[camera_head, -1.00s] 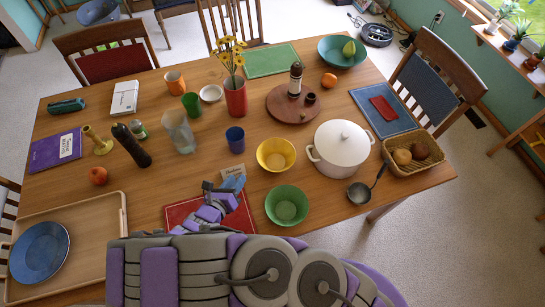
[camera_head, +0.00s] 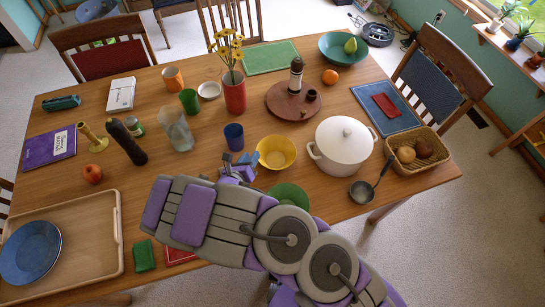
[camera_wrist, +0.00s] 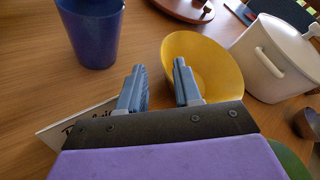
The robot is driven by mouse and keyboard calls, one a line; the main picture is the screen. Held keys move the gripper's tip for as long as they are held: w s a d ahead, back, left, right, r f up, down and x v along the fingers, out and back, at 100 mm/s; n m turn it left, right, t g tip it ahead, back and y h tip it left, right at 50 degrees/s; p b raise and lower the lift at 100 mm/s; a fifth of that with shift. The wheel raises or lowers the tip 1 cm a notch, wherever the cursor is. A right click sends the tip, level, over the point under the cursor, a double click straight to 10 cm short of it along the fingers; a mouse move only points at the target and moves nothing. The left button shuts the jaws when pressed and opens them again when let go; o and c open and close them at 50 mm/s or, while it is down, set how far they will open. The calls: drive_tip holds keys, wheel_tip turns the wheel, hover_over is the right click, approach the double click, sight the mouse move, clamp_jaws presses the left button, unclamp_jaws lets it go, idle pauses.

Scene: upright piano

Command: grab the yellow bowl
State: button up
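The yellow bowl (camera_head: 276,152) stands upright on the wooden table, between the blue cup and the white pot. It also shows in the wrist view (camera_wrist: 215,62), right of centre and partly covered by my right finger. My gripper (camera_head: 240,163) is just left of the bowl, close to its left rim. In the wrist view my gripper's two fingers (camera_wrist: 158,80) are spread apart with nothing held between them. The right finger overlaps the bowl's left side; whether it touches the bowl I cannot tell.
The blue cup (camera_head: 234,136) stands just beyond my gripper. The white pot (camera_head: 343,150) is close to the bowl's right. A green bowl (camera_head: 291,193) is partly hidden by my arm. A white card (camera_wrist: 72,128) lies left of my fingers. A ladle (camera_head: 364,189) lies near the pot.

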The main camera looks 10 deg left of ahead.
sight(263, 144)
drive_tip(key=w, duration=0.1)
drive_tip(key=w+d+b, duration=0.1)
drive_tip(key=w+d+f, duration=0.1)
drive_tip(key=shift+w, duration=0.25)
drive_tip(key=shift+w+f+b, duration=0.1)
drive_tip(key=shift+w+b, duration=0.2)
drive_tip(key=shift+w, duration=0.05)
drive_tip(key=shift+w+a+f, duration=0.1)
drive_tip(key=shift+w+a, duration=0.05)
drive_tip(key=shift+a, duration=0.15)
drive_tip(key=shift+a+f, duration=0.1)
drive_tip(key=shift+a, duration=0.5)
drive_tip(key=shift+d+r, duration=0.2)
drive_tip(key=shift+d, duration=0.6)
clamp_jaws()
drive_tip(key=shift+a+f, duration=0.15)
drive_tip(key=shift+a, duration=0.4)
